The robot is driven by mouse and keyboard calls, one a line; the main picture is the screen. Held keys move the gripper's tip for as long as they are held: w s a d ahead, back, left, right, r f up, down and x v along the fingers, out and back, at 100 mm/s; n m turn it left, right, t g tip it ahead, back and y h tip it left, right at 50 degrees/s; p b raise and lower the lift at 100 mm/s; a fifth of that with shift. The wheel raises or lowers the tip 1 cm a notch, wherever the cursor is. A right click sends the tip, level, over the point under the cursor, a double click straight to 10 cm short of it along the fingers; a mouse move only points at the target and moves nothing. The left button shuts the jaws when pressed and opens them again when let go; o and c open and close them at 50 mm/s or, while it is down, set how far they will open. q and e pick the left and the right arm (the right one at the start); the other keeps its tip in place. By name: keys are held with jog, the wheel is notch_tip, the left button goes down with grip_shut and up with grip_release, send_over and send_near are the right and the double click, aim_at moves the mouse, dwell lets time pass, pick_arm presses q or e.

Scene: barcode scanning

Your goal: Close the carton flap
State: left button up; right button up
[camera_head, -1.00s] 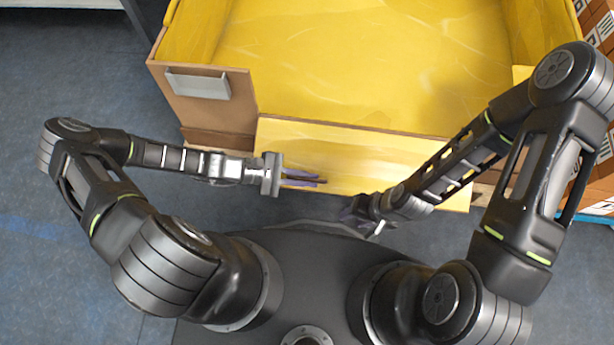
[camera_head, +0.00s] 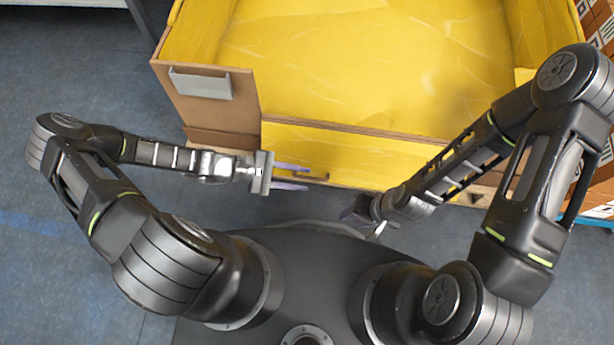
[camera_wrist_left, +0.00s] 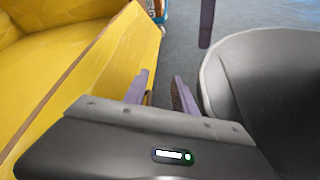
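The carton (camera_head: 205,110) is a large brown box with a yellow inside, in front of me in the head view. Its near flap (camera_head: 350,152) is a yellow panel standing steeply along the front edge; it also shows in the left wrist view (camera_wrist_left: 125,55). My left gripper (camera_head: 306,177) is open and empty beside the left part of the flap's near side. In the left wrist view its two purple fingers (camera_wrist_left: 160,90) are apart, with the flap to their left. My right gripper (camera_head: 362,212) is low near the flap's right part; its fingers are mostly hidden.
A grey plate (camera_head: 200,83) is on the carton's left front panel. Brown boxes with white labels (camera_head: 597,165) are stacked at the right. Blue-grey floor (camera_head: 80,220) is clear at the left.

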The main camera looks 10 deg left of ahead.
pick_arm(q)
jog(key=v, duration=0.5)
jog(key=shift+p, duration=0.3)
